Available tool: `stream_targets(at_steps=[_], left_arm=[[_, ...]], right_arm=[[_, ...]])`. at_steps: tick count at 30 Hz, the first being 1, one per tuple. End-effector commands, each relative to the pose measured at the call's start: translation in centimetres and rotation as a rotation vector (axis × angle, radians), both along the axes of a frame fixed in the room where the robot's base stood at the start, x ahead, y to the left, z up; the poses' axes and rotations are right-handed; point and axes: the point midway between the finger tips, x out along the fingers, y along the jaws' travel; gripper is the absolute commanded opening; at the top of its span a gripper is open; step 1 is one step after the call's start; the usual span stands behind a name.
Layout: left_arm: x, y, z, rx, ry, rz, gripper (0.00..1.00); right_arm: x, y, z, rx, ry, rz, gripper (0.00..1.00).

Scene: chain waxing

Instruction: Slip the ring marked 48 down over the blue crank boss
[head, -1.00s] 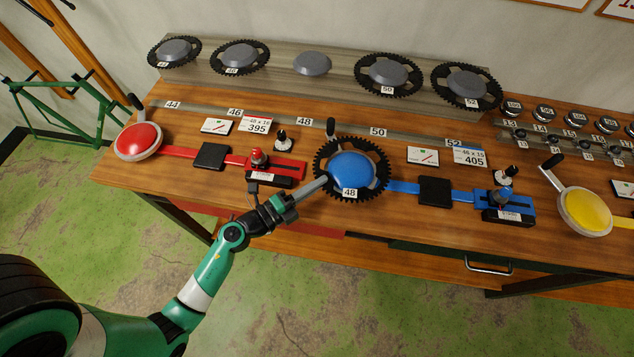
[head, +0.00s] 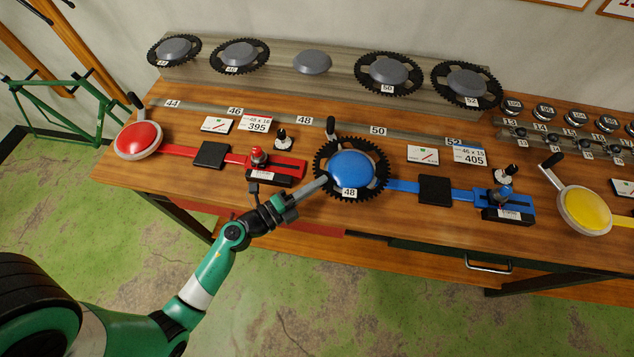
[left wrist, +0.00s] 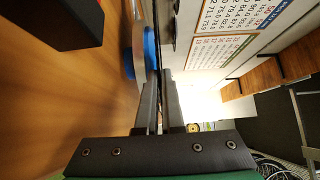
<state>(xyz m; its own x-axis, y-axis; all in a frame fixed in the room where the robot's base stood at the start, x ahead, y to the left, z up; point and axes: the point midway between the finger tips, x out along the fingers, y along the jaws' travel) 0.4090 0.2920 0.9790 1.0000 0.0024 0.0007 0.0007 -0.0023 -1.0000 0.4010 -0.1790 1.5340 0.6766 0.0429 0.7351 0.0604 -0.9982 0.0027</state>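The black toothed ring marked 48 (head: 326,190) surrounds the blue crank boss (head: 352,168), whose domed top shows through its opening. The 48 label faces the front edge of the bench. I cannot tell whether the ring lies flat at the bottom or sits slightly raised. My left gripper (head: 322,183) reaches in from the lower left, its fingers close together at the ring's left rim and seemingly shut on it. In the left wrist view the fingers (left wrist: 162,92) point at the boss (left wrist: 151,48), with the rim edge-on between them. My right gripper is not in view.
Other toothed rings, such as the one marked 50 (head: 387,75), sit on the back shelf around grey bosses; the middle boss (head: 312,62) is bare. A red crank boss (head: 138,139) stands left, a yellow one (head: 585,209) right. The blue crank arm (head: 331,126) stands up behind the ring.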

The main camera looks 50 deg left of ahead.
Motion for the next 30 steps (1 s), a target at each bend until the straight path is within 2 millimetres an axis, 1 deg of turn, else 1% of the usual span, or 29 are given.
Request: stream_targets(at_steps=[1, 5, 6, 18, 21, 23, 26, 30], left_arm=[[0.0, 0.0, 0.0, 0.0, -0.001, 0.0, 0.08], [0.0, 0.0, 0.0, 0.0, 0.0, 0.0, 0.32], [0.0, 0.0, 0.0, 0.0, 0.0, 0.0, 0.39], [0.0, 0.0, 0.0, 0.0, 0.001, 0.0, 0.4], [-0.5, 0.1, -0.1, -0.001, 0.002, 0.002, 0.4], [-1.2, 0.1, -0.1, -0.002, 0.004, 0.002, 0.4], [-3.1, 0.1, 0.0, -0.003, 0.003, 0.005, 0.4], [-6.8, 0.2, 0.0, -0.004, 0.003, 0.01, 0.4]], right_arm=[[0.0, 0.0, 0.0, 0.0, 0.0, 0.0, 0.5], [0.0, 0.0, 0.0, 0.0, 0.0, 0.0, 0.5], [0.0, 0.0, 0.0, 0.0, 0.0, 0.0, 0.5], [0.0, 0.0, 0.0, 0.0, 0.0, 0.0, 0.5], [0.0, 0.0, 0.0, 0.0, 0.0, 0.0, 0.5], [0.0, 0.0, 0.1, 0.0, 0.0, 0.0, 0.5], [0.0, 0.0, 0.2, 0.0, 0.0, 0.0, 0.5], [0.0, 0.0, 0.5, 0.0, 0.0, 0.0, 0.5]])
